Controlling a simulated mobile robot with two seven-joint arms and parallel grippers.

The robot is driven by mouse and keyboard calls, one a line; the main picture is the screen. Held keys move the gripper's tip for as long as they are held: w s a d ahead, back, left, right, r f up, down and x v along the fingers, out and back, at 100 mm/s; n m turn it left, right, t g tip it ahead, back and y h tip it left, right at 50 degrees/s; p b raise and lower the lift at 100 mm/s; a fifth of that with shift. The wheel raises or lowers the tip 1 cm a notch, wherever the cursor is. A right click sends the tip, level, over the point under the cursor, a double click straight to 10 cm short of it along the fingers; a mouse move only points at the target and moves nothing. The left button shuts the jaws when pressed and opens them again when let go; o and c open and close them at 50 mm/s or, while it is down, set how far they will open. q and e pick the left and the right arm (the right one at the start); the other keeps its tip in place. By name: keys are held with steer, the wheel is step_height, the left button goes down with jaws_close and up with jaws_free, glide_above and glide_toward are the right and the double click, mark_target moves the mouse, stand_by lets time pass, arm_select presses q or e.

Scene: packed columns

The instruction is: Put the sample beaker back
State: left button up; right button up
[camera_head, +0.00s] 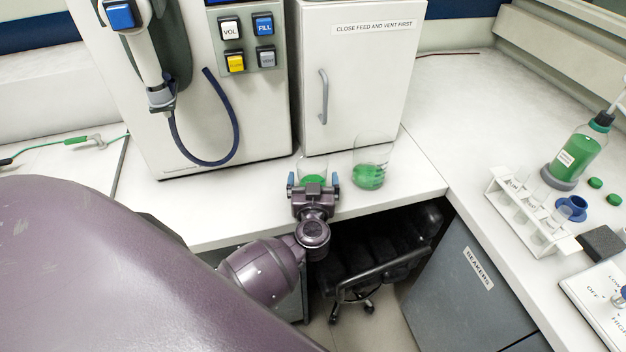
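Two clear glass beakers with green liquid stand on the white counter in front of the cabinet in the head view. The smaller-looking left beaker (313,167) is partly hidden behind my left gripper. The right beaker (370,168) stands a little to its right, apart from it. I cannot tell which one is the sample beaker. My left gripper (313,181) is at the counter's front edge, with its blue-tipped fingers spread to either side of the left beaker. Small gaps seem to show between the fingers and the glass. My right gripper is out of view.
A white cabinet (353,70) with a closed door stands behind the beakers, beside a dispenser (245,115) with a hose. The right counter holds a test tube rack (530,215), a green bottle (577,150) and a switch box (600,295). Below is a grey drawer labelled BEAKERS (465,300).

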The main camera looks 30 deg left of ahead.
arm_select(q)
steer(key=shift+f+b, duration=0.15)
steer(key=shift+b, duration=0.5)
steer(key=shift+f+b, duration=0.15)
steer(key=shift+b, duration=0.35)
steer(key=s+d+r+m+t+h, duration=0.2)
steer(key=s+d+m+t+h, duration=0.3)
steer(key=s+d+h, duration=0.45)
steer(key=s+a+f+m+g, duration=0.1)
steer(key=s+a+f+g, duration=0.1)
steer(key=s+f+g, duration=0.2)
steer(key=s+a+f+m+g, duration=0.1)
steer(key=s+a+f+g, duration=0.2)
steer(key=s+f, duration=0.3)
step_height(320, 180, down, 3)
steer(key=shift+s+a+f+m+g+p, duration=0.15)
steer(key=shift+a+m+g+p, duration=0.15)
steer(key=shift+m+g+p, duration=0.25)
